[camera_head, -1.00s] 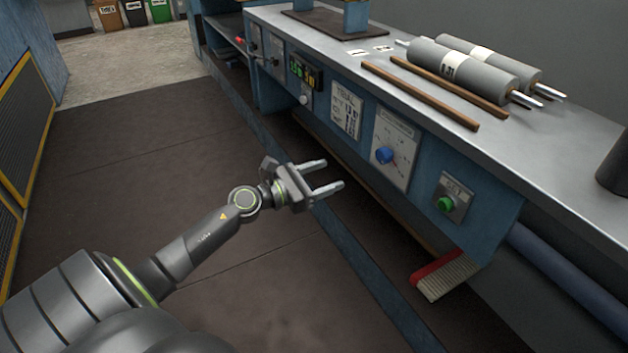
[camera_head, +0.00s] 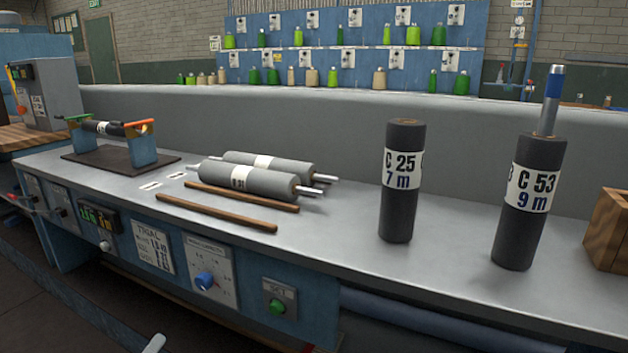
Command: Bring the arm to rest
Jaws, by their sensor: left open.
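Only a pale fingertip of my left gripper (camera_head: 154,344) shows at the bottom edge of the head view, left of centre. It is in front of the workbench (camera_head: 340,240), below the blue front panel. The rest of that gripper and its arm are out of the picture. Nothing shows held at the fingertip. My right gripper is not in view.
On the bench are two grey rollers (camera_head: 247,180), two wooden sticks (camera_head: 215,206), a roller on a blue stand (camera_head: 142,149), and dark cylinders marked C 25 (camera_head: 398,215) and C 53 (camera_head: 522,230). A wooden block (camera_head: 608,232) stands far right. The panel carries a blue knob (camera_head: 204,281) and green button (camera_head: 277,306).

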